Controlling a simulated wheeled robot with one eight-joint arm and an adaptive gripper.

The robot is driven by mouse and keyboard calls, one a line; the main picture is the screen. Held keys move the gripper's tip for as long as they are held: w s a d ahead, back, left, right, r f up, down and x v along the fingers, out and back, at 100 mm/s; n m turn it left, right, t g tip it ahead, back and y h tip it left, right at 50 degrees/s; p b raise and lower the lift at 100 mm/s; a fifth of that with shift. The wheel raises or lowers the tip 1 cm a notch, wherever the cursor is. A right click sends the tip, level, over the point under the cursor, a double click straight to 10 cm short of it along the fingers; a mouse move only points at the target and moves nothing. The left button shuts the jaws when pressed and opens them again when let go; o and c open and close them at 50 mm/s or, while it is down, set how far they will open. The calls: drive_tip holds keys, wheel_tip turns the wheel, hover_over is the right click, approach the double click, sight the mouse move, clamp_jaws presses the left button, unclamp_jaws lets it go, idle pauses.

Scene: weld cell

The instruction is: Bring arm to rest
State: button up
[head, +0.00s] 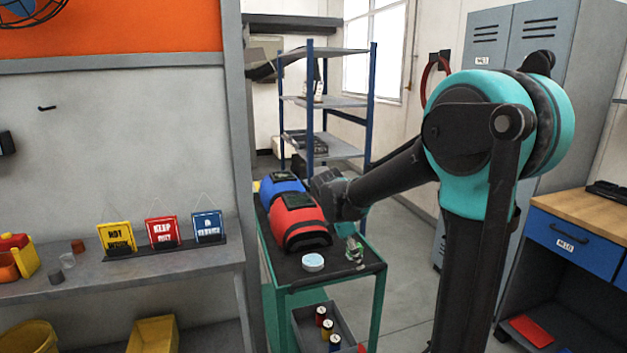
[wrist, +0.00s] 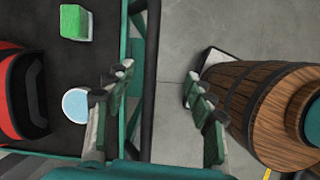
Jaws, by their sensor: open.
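My gripper (head: 354,250) hangs fingers-down at the right edge of the green cart (head: 375,268), beside the red welding helmet (head: 298,222). In the wrist view my gripper (wrist: 160,88) is open, with nothing between its green-padded fingers. Below it are the cart's edge and bare floor. The arm stretches forward and left from my teal joint. I cannot tell the exact height of the fingers above the cart top.
On the cart are a blue helmet (head: 281,187), a round pale-blue-topped tin (head: 313,262) and a green block (wrist: 74,22). Behind is a shelf rack (head: 340,103); a workbench (head: 570,225) stands at right.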

drive_tip(key=s+d+f+m+t+y, duration=0.1)
drive_tip(key=s+d+f+m+y, duration=0.1)
drive_tip(key=s+f+m, duration=0.3)
drive_tip(key=s+d+f+m+t+y, duration=0.1)
drive_tip(key=s+d+f+m, duration=0.4)
drive_tip(key=s+m, duration=0.8)
drive_tip(key=shift+s+m+y, duration=0.25)
drive_tip(key=shift+m+y, duration=0.25)
drive_tip(key=shift+m, duration=0.1)
